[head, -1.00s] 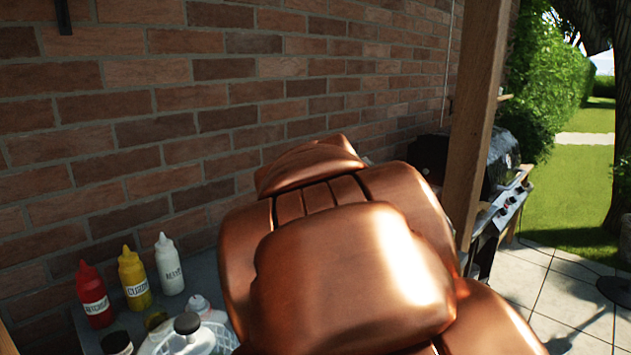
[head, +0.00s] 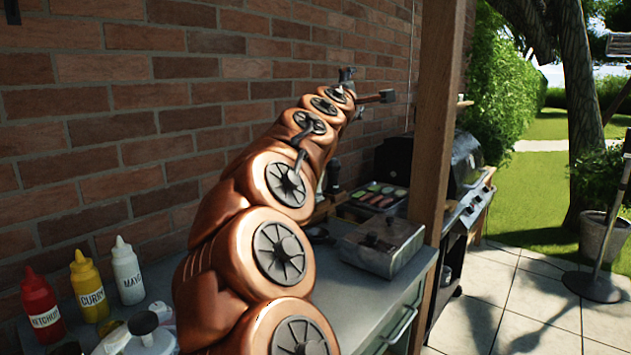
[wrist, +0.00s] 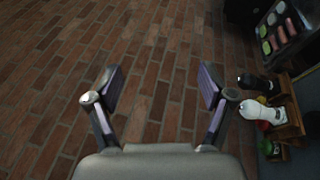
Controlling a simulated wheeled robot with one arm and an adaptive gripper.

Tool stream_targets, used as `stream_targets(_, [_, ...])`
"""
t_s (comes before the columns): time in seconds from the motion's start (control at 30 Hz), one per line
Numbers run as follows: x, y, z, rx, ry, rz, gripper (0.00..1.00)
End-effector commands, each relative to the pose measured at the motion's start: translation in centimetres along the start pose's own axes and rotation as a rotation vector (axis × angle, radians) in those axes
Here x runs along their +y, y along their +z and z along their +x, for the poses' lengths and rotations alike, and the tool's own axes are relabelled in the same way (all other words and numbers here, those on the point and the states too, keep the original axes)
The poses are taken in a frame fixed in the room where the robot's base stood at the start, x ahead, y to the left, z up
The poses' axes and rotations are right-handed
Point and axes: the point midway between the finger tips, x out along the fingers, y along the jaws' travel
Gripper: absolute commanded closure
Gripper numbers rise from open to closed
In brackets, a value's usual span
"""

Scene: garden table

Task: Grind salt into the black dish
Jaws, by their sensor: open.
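My gripper (wrist: 160,85) is open and empty, its two fingers apart in front of the brick wall. A dark upright item (head: 333,176) shows behind my arm in the head view.
A tray of food (head: 379,194) lies by the grill (head: 462,160). A lidded metal container (head: 383,246) stands on the counter (head: 345,310). Ketchup (head: 42,309), curry (head: 89,286) and mayo (head: 128,271) bottles stand at left. A wooden post (head: 438,130) rises near the counter's right end.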

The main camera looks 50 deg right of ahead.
Motion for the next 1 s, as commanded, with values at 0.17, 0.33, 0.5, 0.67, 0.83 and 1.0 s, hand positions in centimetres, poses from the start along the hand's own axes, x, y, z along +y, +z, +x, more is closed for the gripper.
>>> stream_targets(0.17, [0.1,-1.7,2.8,0.046,0.108,-0.203,0.19])
stream_targets(0.33, [-0.5,-4.0,5.0,0.109,0.198,-0.397,0.19])
stream_targets(0.5, [-2.8,-6.5,7.0,0.186,0.271,-0.581,0.19])
stream_targets(0.67, [-6.0,-9.0,8.3,0.272,0.336,-0.746,0.19])
stream_targets(0.83, [-10.6,-11.3,9.3,0.380,0.400,-0.899,0.19])
stream_targets(1.0, [-15.8,-13.2,9.4,0.496,0.466,-1.032,0.19])
